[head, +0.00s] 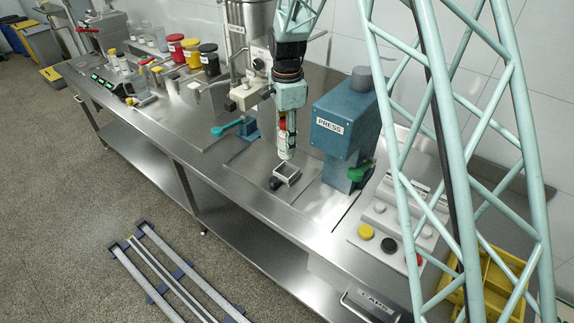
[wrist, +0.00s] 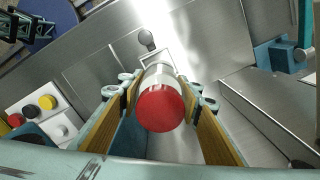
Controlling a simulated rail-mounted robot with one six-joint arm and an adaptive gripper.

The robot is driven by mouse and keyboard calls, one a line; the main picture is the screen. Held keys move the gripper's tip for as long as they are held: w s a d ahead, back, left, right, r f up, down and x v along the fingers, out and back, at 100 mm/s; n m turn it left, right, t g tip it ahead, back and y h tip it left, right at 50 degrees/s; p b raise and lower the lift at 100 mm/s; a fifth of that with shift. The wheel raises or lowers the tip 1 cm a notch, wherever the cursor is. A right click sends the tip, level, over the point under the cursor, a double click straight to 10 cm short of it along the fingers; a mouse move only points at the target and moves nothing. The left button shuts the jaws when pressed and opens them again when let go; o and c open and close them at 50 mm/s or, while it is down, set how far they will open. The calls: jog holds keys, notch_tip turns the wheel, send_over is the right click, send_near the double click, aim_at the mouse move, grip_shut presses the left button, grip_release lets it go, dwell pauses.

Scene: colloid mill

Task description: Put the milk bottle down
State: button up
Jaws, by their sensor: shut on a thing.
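The milk bottle (head: 286,148) is white with a red cap, which faces the camera in the wrist view (wrist: 160,108). My gripper (head: 287,122) is shut on it near the cap, with one finger on each side; the fingers also show in the wrist view (wrist: 160,100). The bottle hangs about upright over the steel bench (head: 225,185). A small square metal holder (head: 288,172) is just below and in front of the bottle's base in the head view. The bottle partly hides this holder in the wrist view (wrist: 155,56). I cannot tell how large the gap under the bottle is.
The blue press (head: 340,125) with a green handle (head: 360,171) stands close on the right. A panel with coloured buttons (head: 366,231) lies further right. A teal-handled clamp (head: 228,128) is to the left. Several capped jars (head: 208,58) stand at the back left.

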jog(key=shift+f, duration=2.55)
jog(key=shift+f, duration=1.9)
jog(key=shift+f, duration=0.1)
jog(key=o, duration=1)
jog(key=shift+r, duration=6.1)
